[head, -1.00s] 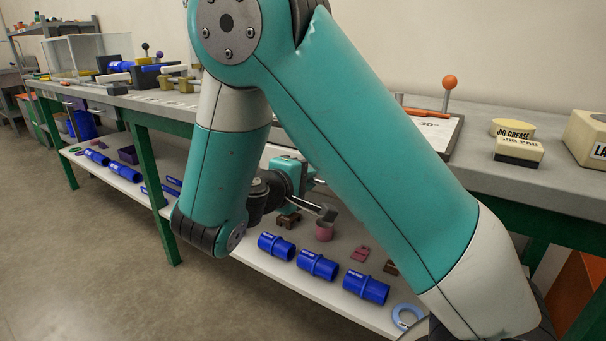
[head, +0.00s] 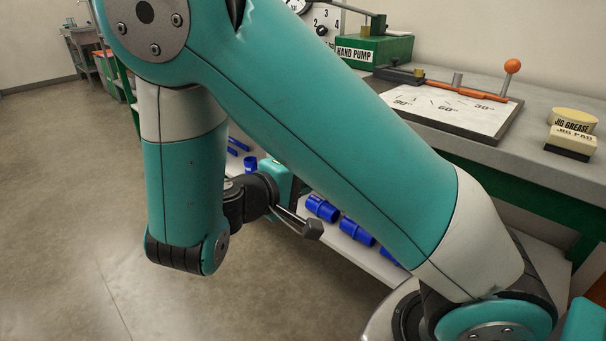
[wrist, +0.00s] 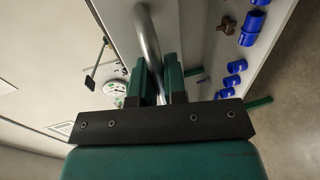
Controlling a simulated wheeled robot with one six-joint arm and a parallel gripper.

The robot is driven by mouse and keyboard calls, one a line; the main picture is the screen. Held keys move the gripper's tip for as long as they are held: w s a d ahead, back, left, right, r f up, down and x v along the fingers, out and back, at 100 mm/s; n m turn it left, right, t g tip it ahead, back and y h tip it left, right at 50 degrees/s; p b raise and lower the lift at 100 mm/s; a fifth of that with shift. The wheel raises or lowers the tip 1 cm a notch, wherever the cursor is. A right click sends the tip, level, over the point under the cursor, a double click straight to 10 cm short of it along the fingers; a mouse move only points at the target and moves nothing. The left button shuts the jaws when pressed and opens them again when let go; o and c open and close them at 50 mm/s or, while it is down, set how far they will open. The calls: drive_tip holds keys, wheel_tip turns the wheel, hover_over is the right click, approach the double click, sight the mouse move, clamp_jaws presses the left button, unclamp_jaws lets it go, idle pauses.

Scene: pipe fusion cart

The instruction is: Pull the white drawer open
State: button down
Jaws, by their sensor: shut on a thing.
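My gripper (wrist: 155,85) shows in the wrist view, its two green fingers shut around a silver bar handle (wrist: 148,38). The handle runs up the picture between the fingers. A pale panel beside the handle looks like the white drawer (wrist: 116,25); how far it stands out from the bench I cannot tell. In the head view my upper arm hides the drawer, the handle and the fingertips.
Several blue couplings (head: 322,208) lie on the white lower shelf (head: 377,262). On the bench top stand a green hand pump box (head: 375,50), an angle board (head: 455,108) with an orange-knobbed lever, and a jig pad (head: 571,140). Open floor (head: 70,220) lies at the left.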

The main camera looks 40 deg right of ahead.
drive_tip(key=c, duration=1.2)
unclamp_jaws()
drive_tip(key=p+v, duration=1.3)
drive_tip(key=v, duration=0.4)
drive_tip(key=shift+a, duration=0.15)
drive_tip(key=shift+r, duration=0.1)
